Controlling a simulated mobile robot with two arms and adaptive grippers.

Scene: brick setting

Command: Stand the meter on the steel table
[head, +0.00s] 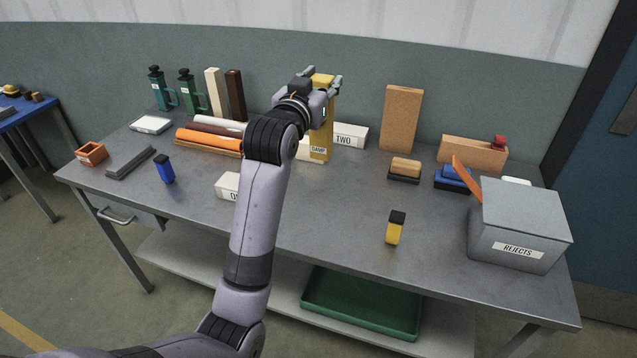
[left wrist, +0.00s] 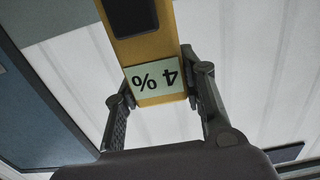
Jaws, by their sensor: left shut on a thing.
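The meter (head: 321,145) is a tall yellow block with a "DAMP" label near its lower end in the head view. My left gripper (head: 324,86) is shut on its upper part, and the meter hangs upright below the fingers. In the left wrist view the meter (left wrist: 157,50) sits between the two fingers (left wrist: 158,92), its pale display reading "4 %" upside down. The steel table (head: 320,215) lies under it; I cannot tell whether the meter's lower end touches the top. My right gripper is not in view.
White blocks marked "TWO" (head: 350,136) and partly hidden (head: 228,185) stand near the meter. Orange and brown rolls (head: 208,143) lie left, a tall tan board (head: 401,118) right. A grey "REJECTS" box (head: 515,255) and small yellow item (head: 395,228) are nearer.

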